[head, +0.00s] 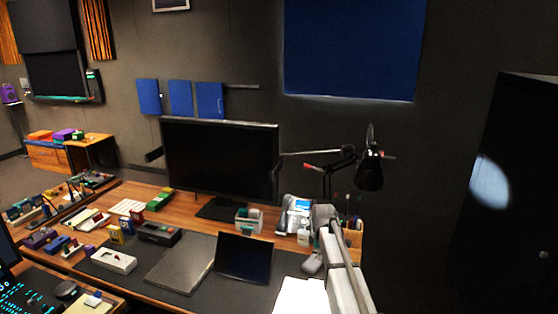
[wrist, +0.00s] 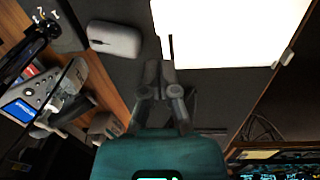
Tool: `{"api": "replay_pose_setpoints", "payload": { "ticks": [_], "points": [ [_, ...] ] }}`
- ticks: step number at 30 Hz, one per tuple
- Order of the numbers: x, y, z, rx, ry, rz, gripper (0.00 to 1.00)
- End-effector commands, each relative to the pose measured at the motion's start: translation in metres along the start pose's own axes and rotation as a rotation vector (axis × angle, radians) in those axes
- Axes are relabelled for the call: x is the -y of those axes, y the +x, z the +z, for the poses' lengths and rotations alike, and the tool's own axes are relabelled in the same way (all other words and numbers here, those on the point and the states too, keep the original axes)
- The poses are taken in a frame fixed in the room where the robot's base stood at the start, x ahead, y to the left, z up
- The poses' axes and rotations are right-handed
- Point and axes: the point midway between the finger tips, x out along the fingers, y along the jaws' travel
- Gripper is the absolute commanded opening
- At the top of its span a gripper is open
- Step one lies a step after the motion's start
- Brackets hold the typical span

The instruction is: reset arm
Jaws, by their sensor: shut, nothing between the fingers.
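My arm (head: 345,270) reaches up from the bottom right of the head view, over the right part of the desk. My gripper (wrist: 158,72) is in the middle of the wrist view, its two grey fingers together with nothing between them. It points at the dark desk mat, and I cannot tell its height above it. In the head view I cannot make out the fingers. A bright white sheet or panel (wrist: 235,30) lies right of the fingertips in the wrist view. A pale computer mouse (wrist: 115,40) lies to their left.
A monitor (head: 220,160) stands at the back of the desk, with a black lamp (head: 370,170) to its right. A desk phone (head: 297,215) is close behind my arm. Several small boxes crowd the desk's left side. A dark cabinet (head: 510,200) stands far right.

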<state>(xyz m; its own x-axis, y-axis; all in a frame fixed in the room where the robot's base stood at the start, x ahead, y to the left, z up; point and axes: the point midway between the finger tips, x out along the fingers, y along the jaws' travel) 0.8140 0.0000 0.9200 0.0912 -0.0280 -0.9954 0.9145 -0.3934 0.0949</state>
Motion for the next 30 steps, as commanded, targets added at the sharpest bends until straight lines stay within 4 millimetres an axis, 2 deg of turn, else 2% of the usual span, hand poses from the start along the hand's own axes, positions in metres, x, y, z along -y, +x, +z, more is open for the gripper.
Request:
{"api": "replay_pose_setpoints", "payload": {
  "ticks": [1,5,21,25,30],
  "points": [
    [0.014,-0.001,0.006,0.0,0.037,-0.004,0.0],
    [0.047,-0.004,0.021,0.003,0.178,-0.014,0.0],
    [0.208,-0.02,0.09,0.043,0.918,-0.066,0.0],
    [0.234,-0.023,0.102,0.055,1.053,-0.073,0.0],
    [0.251,-0.024,0.109,0.064,1.148,-0.078,0.0]
  ]
}}
